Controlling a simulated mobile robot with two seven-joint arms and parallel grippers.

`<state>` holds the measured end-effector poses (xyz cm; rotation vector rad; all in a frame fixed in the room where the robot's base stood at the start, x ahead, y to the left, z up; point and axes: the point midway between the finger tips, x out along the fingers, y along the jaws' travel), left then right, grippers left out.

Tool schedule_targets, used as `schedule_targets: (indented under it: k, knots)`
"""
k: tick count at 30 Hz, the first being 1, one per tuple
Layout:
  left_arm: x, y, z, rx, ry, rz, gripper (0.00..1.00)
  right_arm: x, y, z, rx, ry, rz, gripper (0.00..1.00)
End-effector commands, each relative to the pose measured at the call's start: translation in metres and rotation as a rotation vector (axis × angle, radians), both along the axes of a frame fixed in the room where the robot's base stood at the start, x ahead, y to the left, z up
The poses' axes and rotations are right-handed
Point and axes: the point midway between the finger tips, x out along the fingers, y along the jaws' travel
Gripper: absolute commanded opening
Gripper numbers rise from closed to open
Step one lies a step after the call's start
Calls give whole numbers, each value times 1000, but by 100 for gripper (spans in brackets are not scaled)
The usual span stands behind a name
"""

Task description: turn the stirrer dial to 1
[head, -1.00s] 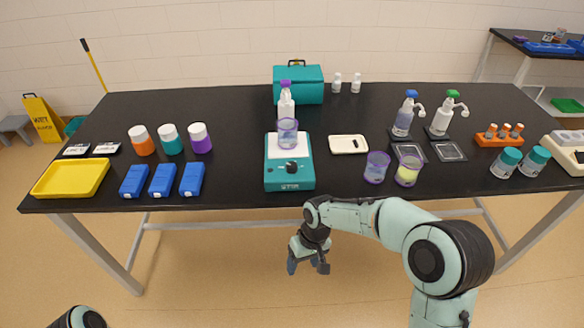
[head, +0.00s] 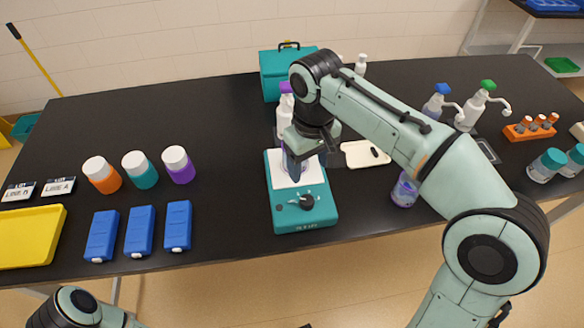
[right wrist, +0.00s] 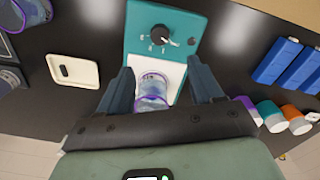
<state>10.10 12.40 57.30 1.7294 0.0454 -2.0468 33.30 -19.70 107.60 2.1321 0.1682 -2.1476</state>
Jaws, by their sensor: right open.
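The teal stirrer (head: 312,219) stands near the table's front edge. Its black dial (head: 307,202) is on the front panel, clear of my arm in the head view. The dial also shows in the right wrist view (right wrist: 160,34), its pointer toward the right there; the scale numbers are too small to read. A clear beaker (right wrist: 152,88) with a purple rim stands on the white plate (right wrist: 174,72). My right gripper (right wrist: 163,79) is open, fingers apart above the plate, one seen on each side of the beaker. In the head view it hides most of the beaker. My left gripper is out of view.
A purple-rimmed beaker (head: 404,190) and a cream tray (head: 366,154) are right of the stirrer. Blue boxes (head: 178,226) lie to its left. A bottle (head: 284,115) and a teal case (head: 270,78) stand behind. Bare tabletop lies left of the stirrer.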

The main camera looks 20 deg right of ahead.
Motion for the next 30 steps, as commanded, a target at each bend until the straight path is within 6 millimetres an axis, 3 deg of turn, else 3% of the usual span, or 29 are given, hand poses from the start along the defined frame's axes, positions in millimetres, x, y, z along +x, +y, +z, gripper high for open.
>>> schedule_targets:
  k: [7,21,30]
  knots:
    - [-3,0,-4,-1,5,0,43,-1,0,-15,0,2,0,66]
    - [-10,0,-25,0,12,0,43,-2,-1,-108,-1,4,-1,66]
    - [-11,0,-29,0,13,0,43,-1,0,-134,0,0,0,66]
